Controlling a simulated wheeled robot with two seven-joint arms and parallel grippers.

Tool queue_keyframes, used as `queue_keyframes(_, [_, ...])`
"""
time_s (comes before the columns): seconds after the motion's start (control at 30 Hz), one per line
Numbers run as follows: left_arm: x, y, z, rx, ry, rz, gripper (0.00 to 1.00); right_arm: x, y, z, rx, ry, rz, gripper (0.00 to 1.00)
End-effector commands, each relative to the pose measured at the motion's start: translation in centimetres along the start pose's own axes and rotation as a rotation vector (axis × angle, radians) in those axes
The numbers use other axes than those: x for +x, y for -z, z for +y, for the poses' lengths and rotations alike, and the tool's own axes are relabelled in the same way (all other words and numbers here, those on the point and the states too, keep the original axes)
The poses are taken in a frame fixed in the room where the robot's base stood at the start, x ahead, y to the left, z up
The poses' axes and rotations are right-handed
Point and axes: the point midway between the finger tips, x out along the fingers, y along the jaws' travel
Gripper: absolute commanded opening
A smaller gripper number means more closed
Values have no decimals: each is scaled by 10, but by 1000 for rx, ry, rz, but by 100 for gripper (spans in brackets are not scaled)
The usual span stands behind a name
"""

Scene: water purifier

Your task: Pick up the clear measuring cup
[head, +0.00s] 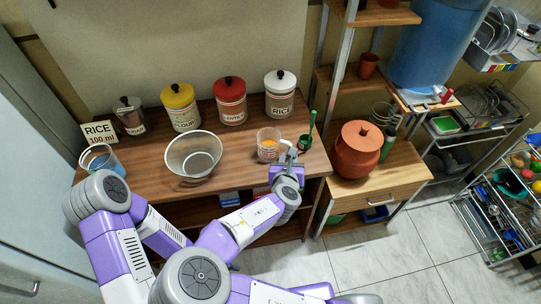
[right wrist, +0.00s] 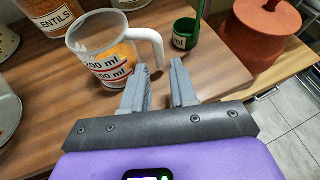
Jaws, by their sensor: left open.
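The clear measuring cup (head: 268,147) stands upright on the wooden counter with orange contents in its lower part. In the right wrist view the cup (right wrist: 100,50) shows red and black ml marks and a white handle (right wrist: 152,42) on its right. In the right wrist view the gripper fingers (right wrist: 160,80) are apart and empty, just short of the handle's lower end.
A green scoop (head: 306,142) stands close right of the cup. Labelled canisters, including rice (head: 281,95) and lentils (head: 230,100), line the back. An orange-brown pot (head: 358,150) stands on the lower cabinet at right.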

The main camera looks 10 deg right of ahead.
Motion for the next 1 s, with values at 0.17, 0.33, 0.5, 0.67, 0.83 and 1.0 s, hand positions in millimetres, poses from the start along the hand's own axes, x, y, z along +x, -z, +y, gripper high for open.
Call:
queue_keyframes(0.17, [18, 1, -7, 0, 0, 0, 43, 8, 8, 2, 71, -9, -34, 27])
queue_keyframes(0.33, [23, 1, -8, 0, 0, 1, 43, 23, 7, 2, 87, -10, -38, 27])
queue_keyframes(0.5, [29, 2, -11, 1, 0, 1, 43, 41, 4, 1, 88, -10, -37, 27])
queue_keyframes(0.67, [39, 2, -14, 0, 0, 1, 43, 66, 0, -2, 87, -9, -38, 27])
queue_keyframes(0.83, [42, 2, -16, 0, 0, 0, 43, 81, -1, -2, 85, -8, -38, 27])
queue_keyframes(1.0, [41, 2, -15, 0, 0, 0, 43, 82, -2, -1, 83, -9, -38, 27])
